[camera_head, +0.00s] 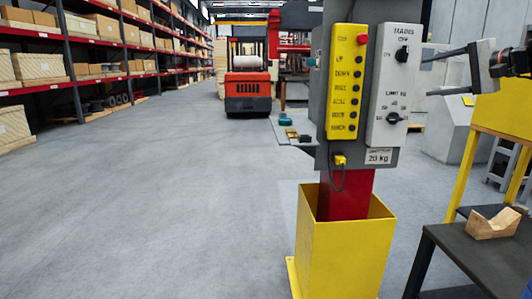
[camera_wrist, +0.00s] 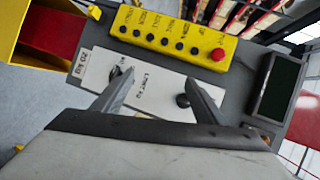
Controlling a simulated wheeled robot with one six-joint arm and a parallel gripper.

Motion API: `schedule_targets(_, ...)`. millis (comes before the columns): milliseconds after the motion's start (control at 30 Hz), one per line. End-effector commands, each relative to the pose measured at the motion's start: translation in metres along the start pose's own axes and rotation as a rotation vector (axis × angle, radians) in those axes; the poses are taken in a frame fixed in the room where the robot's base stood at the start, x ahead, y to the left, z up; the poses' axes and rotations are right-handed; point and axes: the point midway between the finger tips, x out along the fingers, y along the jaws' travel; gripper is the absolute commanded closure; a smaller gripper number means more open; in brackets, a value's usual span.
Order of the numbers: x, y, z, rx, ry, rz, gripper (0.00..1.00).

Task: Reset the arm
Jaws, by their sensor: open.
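My gripper (camera_head: 428,76) is at the upper right of the head view, its two fingers spread and pointing left toward the control post. It is open, with nothing between the fingers. In the wrist view the open fingers (camera_wrist: 158,84) reach over the white panel (camera_wrist: 150,78), which has black knobs. In the head view a gap shows between the fingertips and that white panel (camera_head: 392,75). Beside it is the yellow button box (camera_head: 346,85) with black buttons and a red one on top.
The post stands in a yellow base (camera_head: 345,245). A dark table (camera_head: 480,255) with a wooden V-block (camera_head: 493,222) is at the lower right. Shelves (camera_head: 75,50) line the left, and a red forklift (camera_head: 248,85) stands behind. The floor at left is clear.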

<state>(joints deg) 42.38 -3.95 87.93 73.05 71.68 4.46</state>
Motion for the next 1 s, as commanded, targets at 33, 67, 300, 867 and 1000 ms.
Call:
schedule_targets(33, 0.011, 0.013, 0.032, -0.019, -0.025, 0.049, 0.34)
schedule_targets(67, 0.015, 0.022, 0.048, -0.032, -0.036, 0.08, 0.34)
schedule_targets(300, 0.029, 0.106, 0.17, -0.166, -0.131, 0.321, 0.34)
schedule_targets(867, -0.053, 0.34, 0.376, -0.709, -0.359, 0.78, 0.34)
schedule_targets(1000, -0.079, 0.392, 0.398, -0.863, -0.404, 0.852, 0.34)
